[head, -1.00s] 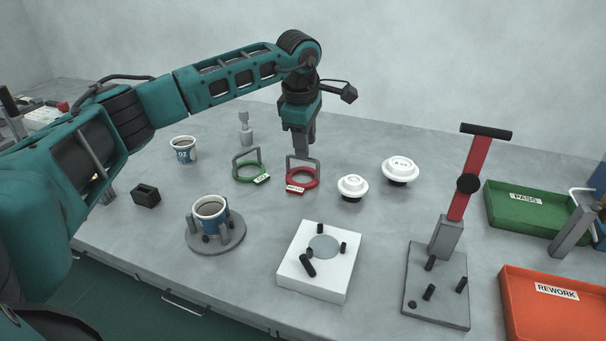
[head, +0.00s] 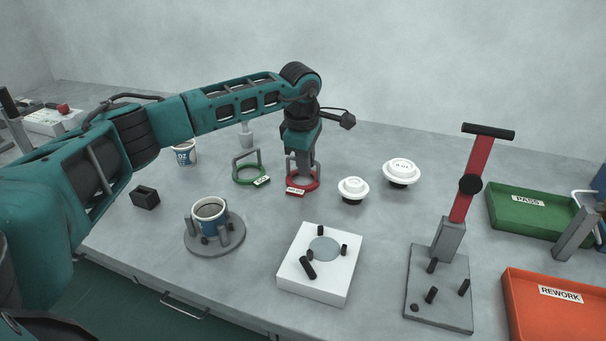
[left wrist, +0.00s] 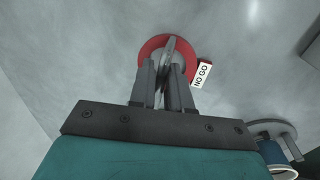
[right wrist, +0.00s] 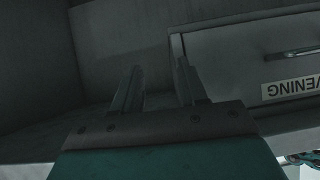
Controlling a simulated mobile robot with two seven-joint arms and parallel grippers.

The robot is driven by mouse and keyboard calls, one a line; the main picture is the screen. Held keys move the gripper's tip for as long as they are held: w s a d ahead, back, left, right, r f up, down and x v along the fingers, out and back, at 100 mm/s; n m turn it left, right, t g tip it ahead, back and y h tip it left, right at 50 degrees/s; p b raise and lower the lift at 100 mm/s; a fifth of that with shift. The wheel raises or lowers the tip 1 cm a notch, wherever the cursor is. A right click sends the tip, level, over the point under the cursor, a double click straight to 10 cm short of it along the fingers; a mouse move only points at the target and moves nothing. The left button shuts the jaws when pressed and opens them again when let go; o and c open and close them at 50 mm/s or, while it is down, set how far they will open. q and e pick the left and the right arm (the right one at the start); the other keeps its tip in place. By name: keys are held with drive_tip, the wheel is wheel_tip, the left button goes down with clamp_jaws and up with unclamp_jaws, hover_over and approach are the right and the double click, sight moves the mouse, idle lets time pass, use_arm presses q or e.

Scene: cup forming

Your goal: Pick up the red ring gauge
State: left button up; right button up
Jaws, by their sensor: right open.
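The red ring gauge (head: 314,184) lies flat on the grey table, its tag facing the front. In the left wrist view the ring (left wrist: 150,47) shows with its "NO GO" tag to the right. My left gripper (head: 303,172) points straight down over it, fingers low at the upright handle. In the left wrist view the grey handle stands between the two fingers (left wrist: 165,68), slightly slanted to them; whether they press on it I cannot tell. My right gripper (right wrist: 160,65) is open and empty, facing a drawer front below the table.
A green ring gauge (head: 238,178) lies just left of the red one. White lids (head: 353,187) stand to the right. A cup (head: 210,212) in a round fixture and a white block (head: 300,288) are in front. Green (head: 505,222) and orange (head: 530,310) trays are at right.

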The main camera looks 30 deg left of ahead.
use_arm(q)
clamp_jaws()
